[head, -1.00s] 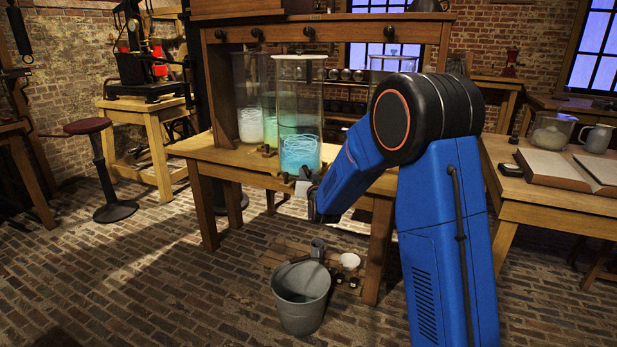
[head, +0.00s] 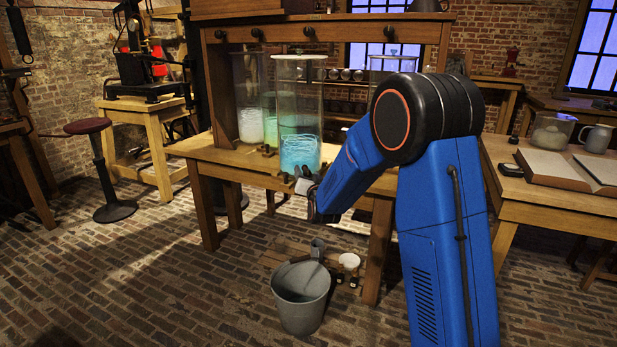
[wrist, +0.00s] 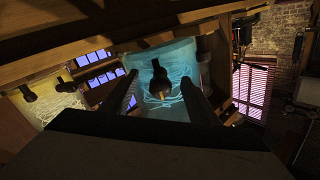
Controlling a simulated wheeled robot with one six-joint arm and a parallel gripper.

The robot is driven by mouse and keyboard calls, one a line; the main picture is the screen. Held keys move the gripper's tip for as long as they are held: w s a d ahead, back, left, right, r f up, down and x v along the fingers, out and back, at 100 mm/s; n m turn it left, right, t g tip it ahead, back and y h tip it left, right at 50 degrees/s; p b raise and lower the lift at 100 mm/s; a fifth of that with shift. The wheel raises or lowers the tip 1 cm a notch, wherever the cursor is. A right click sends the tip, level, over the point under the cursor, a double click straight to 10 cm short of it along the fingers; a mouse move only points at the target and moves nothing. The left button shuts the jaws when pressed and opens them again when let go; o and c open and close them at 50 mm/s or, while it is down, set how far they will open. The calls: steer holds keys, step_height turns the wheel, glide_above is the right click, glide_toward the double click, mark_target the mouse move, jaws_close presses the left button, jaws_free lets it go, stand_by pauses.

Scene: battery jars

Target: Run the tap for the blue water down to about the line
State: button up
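A tall clear glass jar (head: 299,110) with a lid stands at the front of the wooden bench. Blue water (head: 299,153) fills its lower part. A line on the jar cannot be made out. My gripper (head: 310,194) is at the bench's front edge, just below the jar. In the wrist view, the two dark fingers of my gripper (wrist: 160,92) are apart. A dark tap (wrist: 160,80) with a brass-coloured end shows between them, in front of the blue jar (wrist: 180,62). Gaps show on both sides of the tap. A stream of water cannot be made out.
A grey bucket (head: 300,298) stands on the floor below the jar. Jars with whitish (head: 250,125) and green (head: 270,130) contents stand behind to the left. A small jug (head: 318,247) and a white cup (head: 349,262) are behind the bucket. Bench legs stand on both sides.

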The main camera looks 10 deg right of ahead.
steer(key=shift+s, duration=2.5)
steer(key=s+d+r+n+g+y, duration=0.1)
steer(key=s+r+g, duration=0.15)
steer(key=s, duration=0.75)
steer(key=s+d+r+n+g, duration=0.2)
steer(key=s+g, duration=0.1)
steer(key=s, duration=0.7)
steer(key=s+d+f+g, duration=0.1)
steer(key=s+g, duration=0.1)
steer(key=s, duration=1)
steer(key=s+d+f+n+g, duration=0.1)
steer(key=s+f+g, duration=0.1)
steer(key=s, duration=0.9)
steer(key=s+d+f+g, duration=0.2)
steer(key=s+g, duration=0.1)
steer(key=s, duration=0.9)
steer(key=shift+s+n+g+h, duration=0.3)
steer(key=shift+s+n+g, duration=0.05)
steer(key=shift+n, duration=0.05)
